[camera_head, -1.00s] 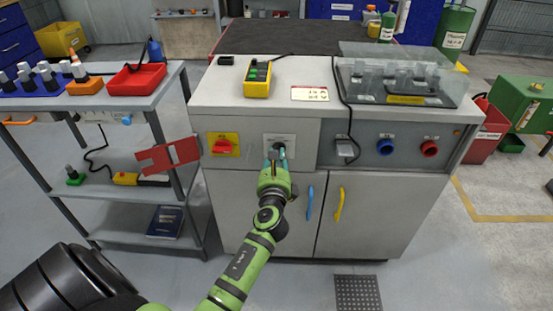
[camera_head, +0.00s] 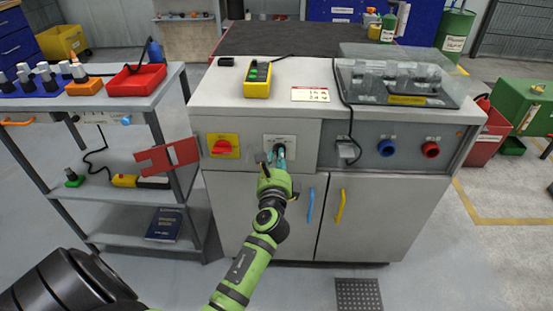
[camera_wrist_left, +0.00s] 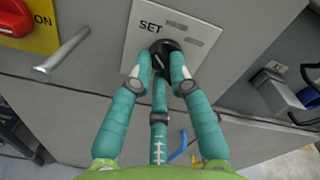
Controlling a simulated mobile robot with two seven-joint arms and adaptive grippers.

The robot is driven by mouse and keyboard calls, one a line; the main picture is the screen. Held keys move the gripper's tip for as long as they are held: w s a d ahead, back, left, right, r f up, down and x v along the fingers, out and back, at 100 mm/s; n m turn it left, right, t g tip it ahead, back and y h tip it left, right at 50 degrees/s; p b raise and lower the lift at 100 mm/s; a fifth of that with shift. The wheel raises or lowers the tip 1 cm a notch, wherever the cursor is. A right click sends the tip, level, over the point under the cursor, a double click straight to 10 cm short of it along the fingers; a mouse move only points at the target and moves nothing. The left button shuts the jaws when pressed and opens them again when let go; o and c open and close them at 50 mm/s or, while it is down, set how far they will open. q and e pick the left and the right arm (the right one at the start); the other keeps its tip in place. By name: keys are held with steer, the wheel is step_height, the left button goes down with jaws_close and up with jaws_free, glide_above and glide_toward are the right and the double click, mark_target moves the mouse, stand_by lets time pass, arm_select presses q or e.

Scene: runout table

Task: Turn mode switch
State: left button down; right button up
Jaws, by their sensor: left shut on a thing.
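The mode switch is a black round knob (camera_wrist_left: 165,47) on a light plate (camera_wrist_left: 190,18) marked SET, seen in the left wrist view. In the head view the plate (camera_head: 280,140) sits on the cabinet's front, right of the red switch. My left gripper (camera_wrist_left: 163,70) has teal fingers closed around the knob, one on each side and one below. In the head view the left gripper (camera_head: 276,158) covers most of the knob. My right gripper does not show.
A red rotary switch on a yellow plate (camera_head: 222,146) is left of the plate. A metal pin (camera_wrist_left: 60,50) sticks out between them. Blue (camera_head: 386,147) and red (camera_head: 430,149) sockets are to the right. A red hanging tag (camera_head: 168,156) is at the left shelf.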

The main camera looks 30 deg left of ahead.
arm_select(q)
steer(key=c, duration=1.1)
jaws_free()
steer(key=shift+c, duration=0.2)
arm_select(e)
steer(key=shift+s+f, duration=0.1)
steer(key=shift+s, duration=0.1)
arm_select(q)
steer(key=v, duration=1.2)
